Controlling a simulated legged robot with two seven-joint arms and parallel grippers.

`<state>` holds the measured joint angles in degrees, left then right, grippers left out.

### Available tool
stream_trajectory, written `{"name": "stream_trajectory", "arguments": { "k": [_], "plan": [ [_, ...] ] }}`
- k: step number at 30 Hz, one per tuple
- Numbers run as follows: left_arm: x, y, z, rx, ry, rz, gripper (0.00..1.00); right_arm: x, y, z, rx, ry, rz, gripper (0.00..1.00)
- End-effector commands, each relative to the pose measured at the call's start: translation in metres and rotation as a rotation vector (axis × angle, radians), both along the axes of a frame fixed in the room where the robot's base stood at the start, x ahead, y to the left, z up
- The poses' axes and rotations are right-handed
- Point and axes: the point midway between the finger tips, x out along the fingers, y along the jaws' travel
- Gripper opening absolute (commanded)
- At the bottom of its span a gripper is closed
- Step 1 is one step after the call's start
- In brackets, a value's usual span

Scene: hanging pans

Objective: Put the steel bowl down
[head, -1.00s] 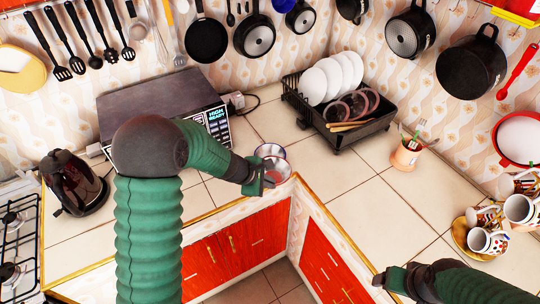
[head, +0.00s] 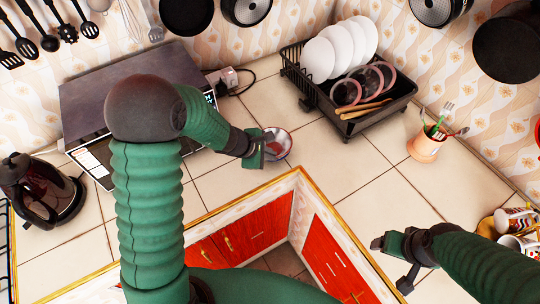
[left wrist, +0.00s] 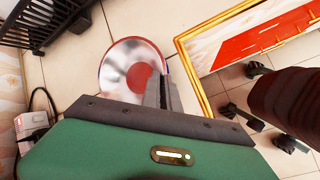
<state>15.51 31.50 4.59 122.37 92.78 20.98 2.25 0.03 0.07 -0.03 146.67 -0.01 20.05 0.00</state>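The round steel bowl (head: 279,141) is at the counter's inner corner in the head view, with a red reflection inside. In the left wrist view the shiny bowl (left wrist: 118,66) is seen from above. My left gripper (head: 260,148) is at its near left rim. In the left wrist view the fingers (left wrist: 161,92) are close together with the rim between them, so the gripper looks shut on it. I cannot tell whether the bowl's base touches the counter. My right gripper (head: 378,243) is at the lower right, away from the bowl; its finger opening is unclear.
A black dish rack (head: 372,122) with plates stands behind right. A microwave (head: 85,98) and a kettle (head: 40,190) are at left. A utensil cup (head: 425,147) and mugs (head: 512,222) are at right. Counter tiles (head: 335,165) right of the bowl are clear.

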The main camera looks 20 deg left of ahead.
Motion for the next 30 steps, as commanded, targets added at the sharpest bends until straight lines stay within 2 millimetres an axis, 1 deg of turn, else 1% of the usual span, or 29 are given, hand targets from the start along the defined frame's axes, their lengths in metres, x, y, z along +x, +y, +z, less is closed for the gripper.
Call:
{"name": "stream_trajectory", "arguments": {
  "k": [1,2,3,7,8,15,25,28,30],
  "plan": [
    [-0.003,0.004,-0.001,0.005,0.007,0.007,0.00,0.000,0.000,0.002,0.000,-0.001,0.001,0.75],
    [-0.003,0.005,0.000,0.005,0.007,0.007,0.00,0.000,0.000,0.002,0.000,-0.001,0.001,0.75],
    [-0.004,0.005,0.000,0.005,0.007,0.007,0.08,0.000,0.000,0.002,0.000,-0.001,0.001,0.75],
    [-0.003,0.001,0.000,0.008,0.007,0.006,0.25,0.000,0.000,0.002,0.000,-0.001,0.002,0.75],
    [-0.003,0.001,0.000,0.009,0.007,0.006,0.27,0.000,0.000,0.002,0.000,-0.001,0.002,0.75],
    [-0.002,-0.003,0.000,0.011,0.008,0.005,0.27,0.000,0.000,0.002,0.000,-0.001,0.001,0.75],
    [-0.003,0.002,0.002,0.006,0.006,0.005,0.27,0.000,0.000,0.003,0.000,-0.001,0.001,0.75],
    [-0.008,0.005,0.013,0.008,0.004,0.005,0.27,0.000,0.000,0.007,0.000,-0.001,0.001,0.75],
    [-0.014,0.009,0.026,0.009,0.002,0.006,0.27,0.000,0.000,0.012,0.000,-0.001,0.001,0.75]
  ]
}}
